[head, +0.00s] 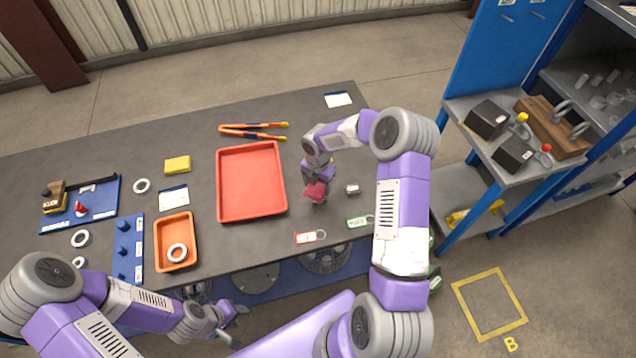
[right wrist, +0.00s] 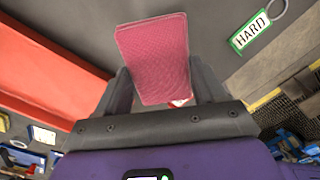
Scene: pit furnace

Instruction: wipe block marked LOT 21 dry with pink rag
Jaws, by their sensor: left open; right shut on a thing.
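The pink rag (head: 316,191) is in my right gripper (head: 318,184), over the table just right of the red tray. In the right wrist view the rag (right wrist: 155,58) hangs folded between the two fingers (right wrist: 165,92), which are shut on it. A small grey metal block (head: 352,188) sits on the table a little right of the rag, apart from it. Its marking is too small to read, so I cannot tell whether it says LOT 21. My left gripper (head: 230,314) is open and empty, by the table's front edge.
The red tray (head: 221,195) is empty. A red-framed tag (head: 310,237) and a green-framed HARD tag (head: 358,222) lie near the front edge. Orange-handled tongs (head: 253,131) lie behind the tray. An orange tray (head: 163,228) holds a ring. Blue shelving (head: 470,190) stands at right.

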